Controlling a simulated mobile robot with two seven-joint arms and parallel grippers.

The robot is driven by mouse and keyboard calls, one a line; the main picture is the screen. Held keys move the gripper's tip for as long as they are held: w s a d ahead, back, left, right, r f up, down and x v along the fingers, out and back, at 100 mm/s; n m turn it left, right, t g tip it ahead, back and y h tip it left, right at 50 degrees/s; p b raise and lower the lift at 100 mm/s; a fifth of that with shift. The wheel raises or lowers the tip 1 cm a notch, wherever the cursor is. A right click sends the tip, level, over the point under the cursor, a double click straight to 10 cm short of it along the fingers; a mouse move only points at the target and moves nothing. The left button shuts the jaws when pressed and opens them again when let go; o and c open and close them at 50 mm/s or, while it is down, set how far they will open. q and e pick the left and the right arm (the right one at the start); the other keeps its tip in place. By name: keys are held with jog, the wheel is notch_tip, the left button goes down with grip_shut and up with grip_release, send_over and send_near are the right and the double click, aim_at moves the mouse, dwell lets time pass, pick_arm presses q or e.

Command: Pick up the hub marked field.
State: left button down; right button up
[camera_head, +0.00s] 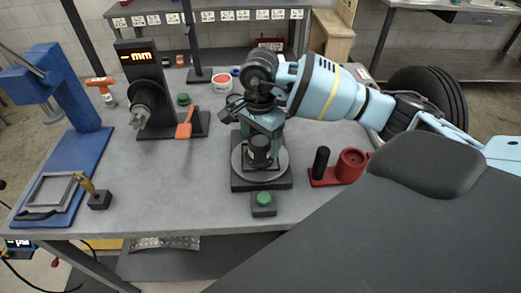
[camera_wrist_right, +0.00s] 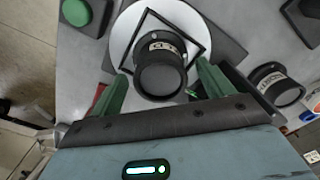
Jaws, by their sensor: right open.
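A black cylindrical hub (camera_wrist_right: 162,70) stands on a pale round plate with a black base, between my right gripper's green fingers in the right wrist view. Its white label is only partly visible; a letter like D shows, so I cannot read the whole word. The hub also shows in the head view (camera_head: 260,150), under the gripper. My right gripper (camera_head: 260,132) is open and straddles the hub from above; I cannot tell whether a finger touches it. A second black hub with a white label (camera_wrist_right: 273,84) stands to the right in the wrist view; its label is unreadable. My left gripper is out of view.
A green button box (camera_head: 263,204) sits in front of the plate's base. A red holder (camera_head: 351,166) stands right of it. A gauge with an orange display (camera_head: 139,57) and a blue press (camera_head: 76,130) stand left.

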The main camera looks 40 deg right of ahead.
jog(key=shift+f, duration=1.1)
jog(key=c, duration=1.6)
